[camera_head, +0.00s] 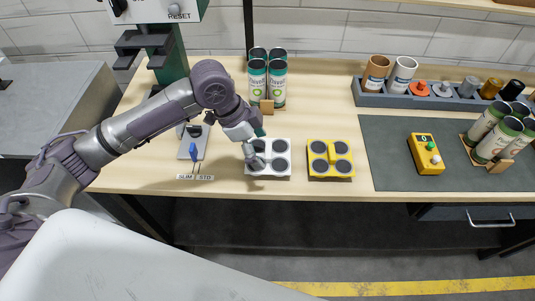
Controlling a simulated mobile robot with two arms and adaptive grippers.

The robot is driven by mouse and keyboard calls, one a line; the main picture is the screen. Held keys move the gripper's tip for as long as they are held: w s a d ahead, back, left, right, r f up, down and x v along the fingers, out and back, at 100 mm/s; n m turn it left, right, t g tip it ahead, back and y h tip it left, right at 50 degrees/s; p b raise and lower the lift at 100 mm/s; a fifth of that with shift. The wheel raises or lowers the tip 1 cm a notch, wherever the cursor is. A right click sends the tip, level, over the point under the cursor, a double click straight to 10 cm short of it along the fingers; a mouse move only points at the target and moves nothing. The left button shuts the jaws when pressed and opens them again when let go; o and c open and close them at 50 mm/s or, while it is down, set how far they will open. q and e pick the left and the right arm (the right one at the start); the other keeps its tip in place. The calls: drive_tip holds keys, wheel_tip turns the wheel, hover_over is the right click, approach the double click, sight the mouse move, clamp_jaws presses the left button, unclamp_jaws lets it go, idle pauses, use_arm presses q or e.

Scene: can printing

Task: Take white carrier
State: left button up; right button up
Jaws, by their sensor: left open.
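The white carrier (282,172) sits on the wooden table near its front edge, with round dark pads on top. My left gripper (254,164) is over its left side, fingers pointing down; it partly hides that side. The gripper is open, and I cannot tell whether it touches the carrier. My right gripper does not show.
A yellow carrier (330,173) stands just right of the white one. Several cans (267,78) stand behind, near a wooden block. A lever fixture (194,142) is left. A dark mat (385,150) holds a yellow control box (426,154) and more cans (495,135).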

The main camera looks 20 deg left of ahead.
use_arm(q)
drive_tip(key=w+a+r, duration=0.3)
drive_tip(key=a+r, duration=0.2)
drive_tip(key=r, duration=0.1)
drive_tip(key=p, duration=0.1)
hover_over(267, 150)
drive_tip(key=a, duration=0.3)
drive_tip(key=f, duration=0.7)
drive_tip(key=shift+s+d+f, duration=0.25)
drive_tip(key=shift+s+f, duration=0.05)
drive_tip(key=p+x, duration=0.2)
drive_tip(key=x, duration=0.2)
drive_tip(key=shift+d, duration=0.25)
drive_tip(key=shift+w+d+f, duration=0.15)
drive_tip(key=shift+d+f, duration=0.05)
drive_tip(key=shift+f, duration=0.35)
drive_tip(key=c, duration=1)
